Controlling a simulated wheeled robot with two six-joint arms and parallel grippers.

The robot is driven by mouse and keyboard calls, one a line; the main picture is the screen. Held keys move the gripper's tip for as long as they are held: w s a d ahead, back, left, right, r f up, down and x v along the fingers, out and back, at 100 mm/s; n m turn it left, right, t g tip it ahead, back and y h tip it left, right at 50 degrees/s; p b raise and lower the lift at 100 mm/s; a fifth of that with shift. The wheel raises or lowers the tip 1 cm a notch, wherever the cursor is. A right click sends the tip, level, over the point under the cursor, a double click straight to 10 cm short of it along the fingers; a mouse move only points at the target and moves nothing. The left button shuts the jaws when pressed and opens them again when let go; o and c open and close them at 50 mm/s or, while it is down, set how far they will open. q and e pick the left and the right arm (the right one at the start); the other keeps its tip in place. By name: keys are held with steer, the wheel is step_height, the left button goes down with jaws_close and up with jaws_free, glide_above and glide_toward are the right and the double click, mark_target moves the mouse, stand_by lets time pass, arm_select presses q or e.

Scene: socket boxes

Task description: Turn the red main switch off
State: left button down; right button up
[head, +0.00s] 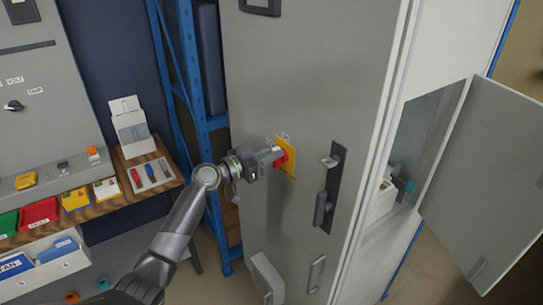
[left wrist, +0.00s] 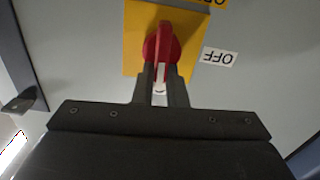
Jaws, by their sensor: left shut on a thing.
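The red main switch (head: 280,160) is a red rotary knob on a yellow plate (head: 290,171) on the tall grey cabinet's front. In the left wrist view the red knob (left wrist: 163,42) has a raised grip running up and down the picture, with a white mark near its lower end. A white OFF label (left wrist: 219,57) is upside down to its right. Another label is cut off at the top edge. My left gripper (head: 273,157) is shut on the knob's grip, and its fingers (left wrist: 162,83) hide part of it. My right gripper is in neither view.
A black door handle (head: 327,190) is right of the switch. A small side door (head: 490,180) stands open at the right. A wooden shelf (head: 130,163) with trays and boxes is at the left, beside a blue rack (head: 188,100).

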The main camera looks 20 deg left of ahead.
arm_select(q)
steer(key=shift+w+a+f+n+b, duration=0.2)
steer(key=shift+a+f+n+b, duration=0.1)
steer(key=shift+n, duration=2.55)
steer(key=shift+w+a+f+n+b, duration=0.15)
steer(key=shift+a+f+n+b, duration=0.15)
steer(key=shift+n, duration=2.5)
steer(key=shift+w+a+f+n+b, duration=0.2)
steer(key=shift+f+n, duration=0.15)
steer(key=shift+n, duration=2.5)
steer(key=c, duration=1.5)
jaws_free()
steer(key=shift+o, duration=0.2)
steer(key=b+v, duration=0.5)
steer(key=v, duration=1.2)
steer(key=shift+b, duration=0.35)
